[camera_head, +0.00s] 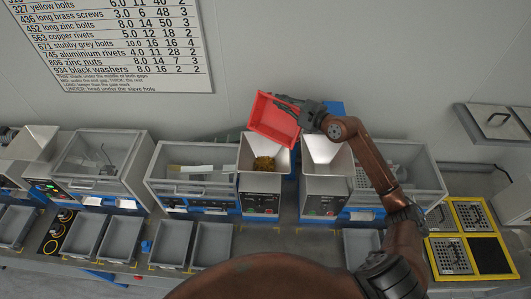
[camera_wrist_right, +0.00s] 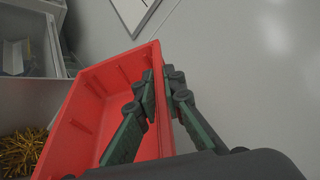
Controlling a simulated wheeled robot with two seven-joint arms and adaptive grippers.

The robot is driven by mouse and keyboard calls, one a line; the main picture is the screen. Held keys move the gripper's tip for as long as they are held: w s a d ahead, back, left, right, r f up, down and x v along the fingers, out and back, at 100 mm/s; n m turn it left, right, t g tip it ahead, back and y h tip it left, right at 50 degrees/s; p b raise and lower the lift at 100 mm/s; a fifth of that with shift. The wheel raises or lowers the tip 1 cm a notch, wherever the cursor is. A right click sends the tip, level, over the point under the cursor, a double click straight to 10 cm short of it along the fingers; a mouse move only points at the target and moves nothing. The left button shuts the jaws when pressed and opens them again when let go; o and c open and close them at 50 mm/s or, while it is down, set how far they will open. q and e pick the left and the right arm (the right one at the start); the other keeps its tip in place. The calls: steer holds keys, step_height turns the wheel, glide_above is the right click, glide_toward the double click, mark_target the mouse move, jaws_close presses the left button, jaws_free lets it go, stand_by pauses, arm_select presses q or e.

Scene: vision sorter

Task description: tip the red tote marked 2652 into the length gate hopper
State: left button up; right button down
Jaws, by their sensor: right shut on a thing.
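The red tote (camera_head: 270,120) is tipped up steeply above a pale hopper (camera_head: 246,155), with its open side showing. Its inside looks empty in the right wrist view (camera_wrist_right: 88,118); no number can be read on it. A heap of golden pieces (camera_head: 264,163) lies in the hopper below, and it also shows in the wrist view (camera_wrist_right: 22,152). My right gripper (camera_head: 294,109) is shut on the tote's right wall, with one finger inside and one outside (camera_wrist_right: 160,112). The hopper's label is too small to read. My left gripper is out of view.
A second pale hopper (camera_head: 327,152) stands close on the right and looks empty. Clear-walled machines (camera_head: 190,172) line the bench on both sides. Several grey bins (camera_head: 211,245) stand along the front. A yellow-framed grate station (camera_head: 452,257) is at right.

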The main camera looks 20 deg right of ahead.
steer(key=w+d+m, duration=0.1)
steer(key=w+d+f+m+b, duration=0.1)
steer(key=d+m+g+b, duration=0.1)
steer(key=d, duration=0.1)
steer(key=shift+w+f+y, duration=0.15)
steer(key=shift+w+y, duration=0.15)
steer(key=shift+w, duration=0.1)
steer(key=w+d+f+m+g+y+b, duration=0.2)
steer(key=w+d+f+m+b, duration=0.1)
steer(key=w+d+m+b, duration=0.2)
steer(key=shift+w+d+m, duration=0.25)
steer(key=shift+d+m, duration=0.25)
steer(key=shift+d, duration=0.8)
